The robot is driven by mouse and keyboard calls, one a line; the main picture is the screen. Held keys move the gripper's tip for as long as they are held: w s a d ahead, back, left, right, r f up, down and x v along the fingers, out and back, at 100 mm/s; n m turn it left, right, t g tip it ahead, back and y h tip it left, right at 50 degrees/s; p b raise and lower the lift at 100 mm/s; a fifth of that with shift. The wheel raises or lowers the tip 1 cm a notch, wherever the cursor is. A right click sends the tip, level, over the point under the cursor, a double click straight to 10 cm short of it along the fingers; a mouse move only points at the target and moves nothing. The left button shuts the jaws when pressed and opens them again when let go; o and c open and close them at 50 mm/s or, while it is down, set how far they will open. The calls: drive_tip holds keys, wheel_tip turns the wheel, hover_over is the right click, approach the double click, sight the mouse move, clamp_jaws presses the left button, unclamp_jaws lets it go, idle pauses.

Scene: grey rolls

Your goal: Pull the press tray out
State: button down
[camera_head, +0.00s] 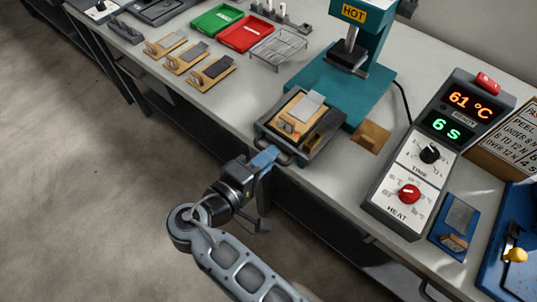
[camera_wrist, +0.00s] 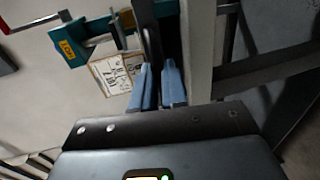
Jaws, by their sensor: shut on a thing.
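The press tray (camera_head: 320,145) is dark grey and sits in front of the teal press (camera_head: 331,84), near the bench's front edge. It holds a wooden block with a light grey piece on it. My gripper (camera_head: 266,158) is at the tray's front handle (camera_head: 286,160), its blue fingers shut on it. In the wrist view my gripper (camera_wrist: 158,88) shows both blue fingers close together around a dark bar; that view does not show the tray clearly. The press head, labelled HOT, stands above and behind the tray.
A control box (camera_head: 430,150) reading 61 °C and 6 s stands right of the tray. A wire rack (camera_head: 279,48), a red tray (camera_head: 245,34), a green tray (camera_head: 216,20) and several wooden fixtures sit left. Open floor lies in front.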

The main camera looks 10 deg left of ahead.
drive_tip(key=c, duration=1.2)
unclamp_jaws()
drive_tip(key=shift+b+v, duration=0.6)
drive_tip(key=shift+v, duration=3.25)
drive_tip(key=s+d+f+g+y, duration=0.3)
drive_tip(key=s+d+f+y, duration=0.2)
drive_tip(key=d+f, duration=0.65)
drive_tip(key=s+d+f+m+g+y, duration=0.1)
drive_tip(key=s+d+f+m+y, duration=0.15)
drive_tip(key=s+d+y, duration=0.4)
drive_tip(key=s+d+r+m+t+h, duration=0.1)
drive_tip(key=s+d+r+m+t, duration=0.1)
drive_tip(key=r, duration=0.6)
drive_tip(key=s+d+r+m+t, duration=0.2)
drive_tip(key=s+d+r+m, duration=0.2)
drive_tip(key=s+r, duration=0.3)
drive_tip(key=s+d+r+m+t+h, duration=0.1)
drive_tip(key=s+d+r+m+t, duration=0.1)
drive_tip(key=r, duration=0.7)
drive_tip(key=shift+s+d+r+m+h, duration=0.1)
drive_tip(key=shift+s+d+m+h, duration=0.15)
drive_tip(key=shift+s+d, duration=0.5)
drive_tip(key=shift+s+d+m+h, duration=0.1)
drive_tip(key=shift+s+d+m, duration=0.1)
drive_tip(key=shift+s+d, duration=0.55)
